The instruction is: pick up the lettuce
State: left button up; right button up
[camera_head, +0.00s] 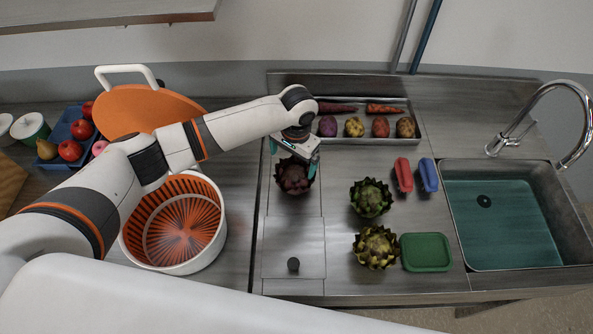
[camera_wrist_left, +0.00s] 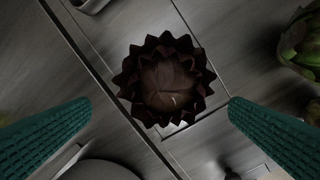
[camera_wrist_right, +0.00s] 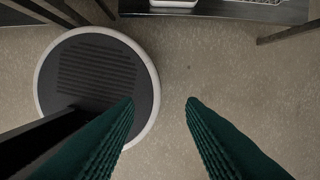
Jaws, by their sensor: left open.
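Three leafy, artichoke-like heads stand on the steel counter: a dark purple-brown one (camera_head: 294,177), a green one (camera_head: 371,198) and a yellow-green one (camera_head: 376,247). I cannot tell for sure which is the lettuce. My left gripper (camera_head: 295,152) is open, pointing down just above the dark head. In the left wrist view the dark head (camera_wrist_left: 166,80) lies between and beyond the two green fingers, apart from both. The green head (camera_wrist_left: 305,45) shows at that view's right edge. My right gripper (camera_wrist_right: 160,102) is open and empty above the floor, outside the head view.
A white and orange basket (camera_head: 174,222) stands left of the dark head, under my left arm. A tray (camera_head: 366,139) of vegetables lies behind. Red (camera_head: 403,174) and blue (camera_head: 428,175) items, a green box (camera_head: 426,252) and a sink (camera_head: 500,214) are to the right.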

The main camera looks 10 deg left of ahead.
aim_at(293, 173)
pick_arm(q)
jog(key=shift+s+f, duration=0.25)
jog(key=shift+f, duration=0.45)
notch_tip(293, 173, down, 4)
jog(key=b, duration=0.4)
jog(key=shift+a+f, duration=0.15)
jog(key=shift+w+f+b, duration=0.15)
jog(key=shift+f+b, duration=0.05)
jog(key=shift+b, duration=0.2)
jog(key=shift+f+b, duration=0.55)
jog(key=shift+b, duration=0.25)
jog(key=f+b, duration=0.2)
jog(key=b, duration=0.1)
jog(key=f+b, duration=0.2)
jog(key=shift+w+d, duration=0.15)
jog(key=shift+d, duration=0.1)
jog(key=shift+r, duration=0.1)
pick_arm(e)
notch_tip(293, 173, down, 12)
jog(key=s, duration=0.2)
jog(key=shift+r, duration=0.2)
pick_arm(q)
jog(key=shift+c, duration=0.2)
jog(key=c, duration=1.1)
jog(key=shift+o, duration=0.2)
